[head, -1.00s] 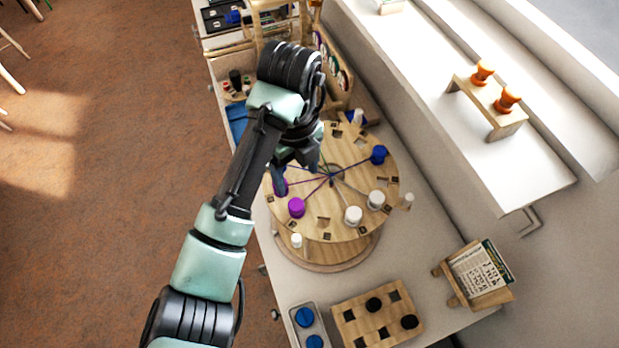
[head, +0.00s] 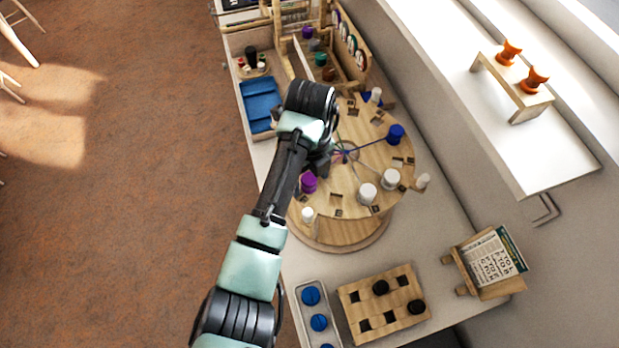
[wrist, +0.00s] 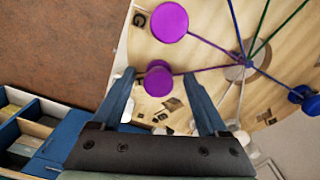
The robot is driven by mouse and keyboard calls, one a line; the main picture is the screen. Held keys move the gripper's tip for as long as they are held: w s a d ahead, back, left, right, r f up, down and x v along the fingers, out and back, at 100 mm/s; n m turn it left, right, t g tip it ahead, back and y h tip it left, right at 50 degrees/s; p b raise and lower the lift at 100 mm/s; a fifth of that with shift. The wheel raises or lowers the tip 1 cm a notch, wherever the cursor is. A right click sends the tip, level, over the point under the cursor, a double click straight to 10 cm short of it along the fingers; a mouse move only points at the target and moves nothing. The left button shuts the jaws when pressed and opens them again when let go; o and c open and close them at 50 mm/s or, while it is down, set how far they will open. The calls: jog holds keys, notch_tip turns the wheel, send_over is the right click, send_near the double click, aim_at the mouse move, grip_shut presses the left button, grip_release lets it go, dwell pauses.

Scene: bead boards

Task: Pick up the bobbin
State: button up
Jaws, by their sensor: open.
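A round wooden board (head: 345,200) carries purple, white and blue bobbins, with coloured threads running to its centre. In the wrist view, a purple bobbin (wrist: 158,79) lies between the fingertips of my gripper (wrist: 159,76). The fingers are open and stand on either side of it; I cannot tell whether they touch it. A second purple bobbin (wrist: 169,22) is beyond it, and a blue bobbin (wrist: 302,95) is at the right edge. In the head view, one purple bobbin (head: 309,183) shows beside my gripper, which is mostly hidden by my arm.
White bobbins (head: 367,193) and another blue bobbin (head: 396,134) stand on the board. A blue tray (head: 260,105) is left of it. A wooden board with black discs (head: 384,303), a tray of blue discs (head: 311,296) and a small stand with a card (head: 491,258) are in front.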

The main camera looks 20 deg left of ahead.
jog(key=shift+s+f, duration=0.1)
jog(key=shift+f, duration=0.15)
grip_shut()
dwell(0.3)
